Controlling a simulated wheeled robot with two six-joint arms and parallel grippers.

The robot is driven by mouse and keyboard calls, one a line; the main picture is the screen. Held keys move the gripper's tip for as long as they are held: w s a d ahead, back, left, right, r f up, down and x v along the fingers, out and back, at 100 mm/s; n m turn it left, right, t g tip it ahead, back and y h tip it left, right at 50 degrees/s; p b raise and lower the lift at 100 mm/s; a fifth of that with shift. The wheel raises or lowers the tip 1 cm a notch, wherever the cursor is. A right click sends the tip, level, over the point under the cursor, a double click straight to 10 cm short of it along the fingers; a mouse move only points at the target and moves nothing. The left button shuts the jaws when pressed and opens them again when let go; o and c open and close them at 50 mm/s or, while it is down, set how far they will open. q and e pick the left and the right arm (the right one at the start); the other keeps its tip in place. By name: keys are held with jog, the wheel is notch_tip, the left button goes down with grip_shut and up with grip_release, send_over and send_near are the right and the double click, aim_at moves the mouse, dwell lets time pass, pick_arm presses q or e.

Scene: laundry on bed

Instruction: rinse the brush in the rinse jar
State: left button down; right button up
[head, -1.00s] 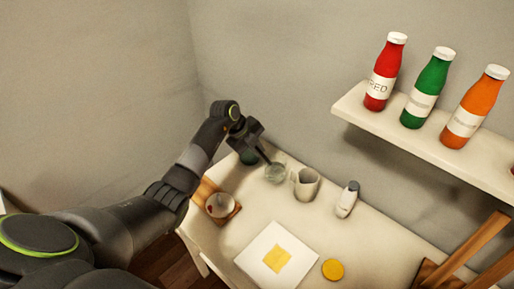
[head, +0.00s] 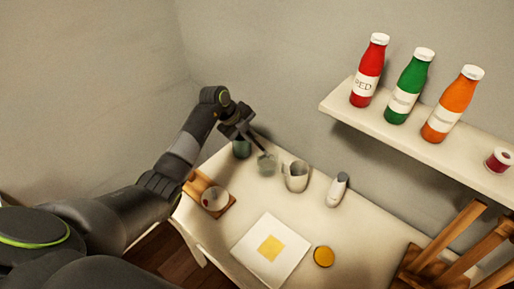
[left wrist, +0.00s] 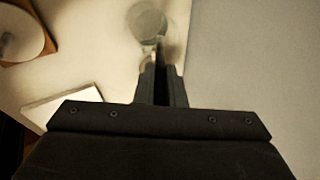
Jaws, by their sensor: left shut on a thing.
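The rinse jar (head: 267,166) is a clear glass at the back of the white table. It also shows, blurred, at the top of the left wrist view (left wrist: 147,20). My left gripper (head: 248,136) is above and just left of the jar, shut on a thin dark brush (head: 261,151). The brush slants down to the jar's mouth; I cannot tell whether its tip is inside. In the left wrist view my gripper's fingers (left wrist: 162,85) are close together and point at the jar. My right gripper is not in view.
A dark green container (head: 242,148) stands left of the jar, a pale mug (head: 296,177) right of it. A wooden board (head: 196,185) with a round dish lies left.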

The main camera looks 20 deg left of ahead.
pick_arm(q)
jog(key=shift+r+p, duration=2.6)
jog(key=shift+r, duration=0.7)
notch_tip(320, 180, up, 4)
jog(key=p, duration=0.3)
jog(key=shift+p, duration=0.3)
